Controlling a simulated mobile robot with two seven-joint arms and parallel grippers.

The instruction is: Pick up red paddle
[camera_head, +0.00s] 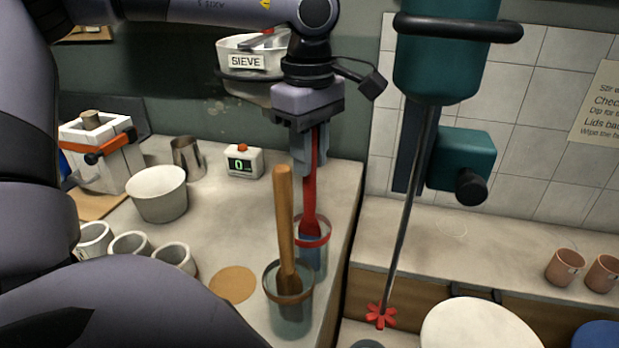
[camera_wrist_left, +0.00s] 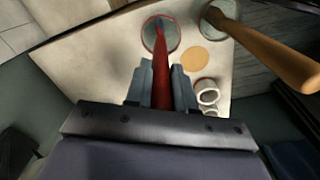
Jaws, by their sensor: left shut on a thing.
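The red paddle (camera_head: 309,190) stands upright with its lower end inside a glass jar with a red rim (camera_head: 312,262). My left gripper (camera_head: 309,165) is above that jar, pointing down, with its fingers shut on the paddle's handle. In the left wrist view the red paddle (camera_wrist_left: 162,75) runs between the two grey fingers (camera_wrist_left: 161,88) toward the round jar opening (camera_wrist_left: 175,43). My right gripper is not in view.
A second jar (camera_head: 288,310) with a wooden-handled paddle (camera_head: 285,220) stands just in front. A digital scale (camera_head: 243,162), a white bowl (camera_head: 158,193) and several cups are to the left. A teal mixer (camera_head: 445,60) with a red-tipped shaft is at right.

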